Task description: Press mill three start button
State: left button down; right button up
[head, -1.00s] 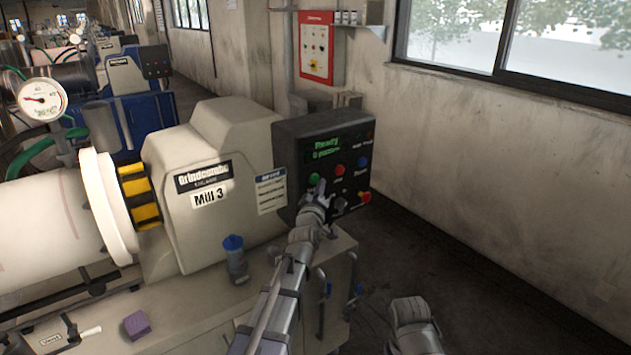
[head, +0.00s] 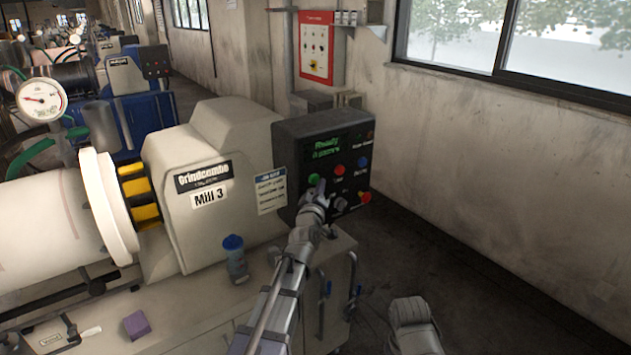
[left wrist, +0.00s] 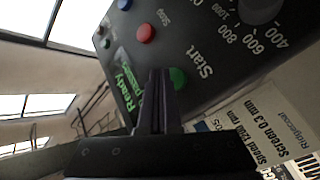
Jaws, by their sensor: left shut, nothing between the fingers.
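The Mill 3 control panel (head: 322,165) is a dark box with a lit green display reading "Ready". Its green start button (head: 313,179) sits left of a red stop button (head: 339,170). My left gripper (head: 321,187) is shut and empty, just in front of the panel by the green button. In the left wrist view the fingertips (left wrist: 157,74) partly cover the green button (left wrist: 178,78), which is labelled "Start". The red button (left wrist: 144,33) is clear of them. I cannot tell whether the fingertips touch the start button.
The mill's beige housing (head: 235,160) stands left of the panel. A blue-capped bottle (head: 236,258) and a purple block (head: 136,324) are on the bench in front. A red wall box (head: 316,48) hangs behind. The floor (head: 450,270) at right is open.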

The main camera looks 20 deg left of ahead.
pick_arm(q)
jog(key=shift+w+a, duration=0.25)
jog(key=shift+a, duration=0.1)
jog(key=shift+w+a, duration=0.25)
jog(key=shift+a, duration=0.1)
dwell(0.8)
jog(key=shift+s+d, duration=0.55)
jog(key=shift+d, duration=0.15)
dwell(0.3)
jog(key=s+d, duration=0.1)
jog(key=d, duration=0.1)
jog(key=s+d, duration=0.2)
dwell(0.4)
dwell(0.5)
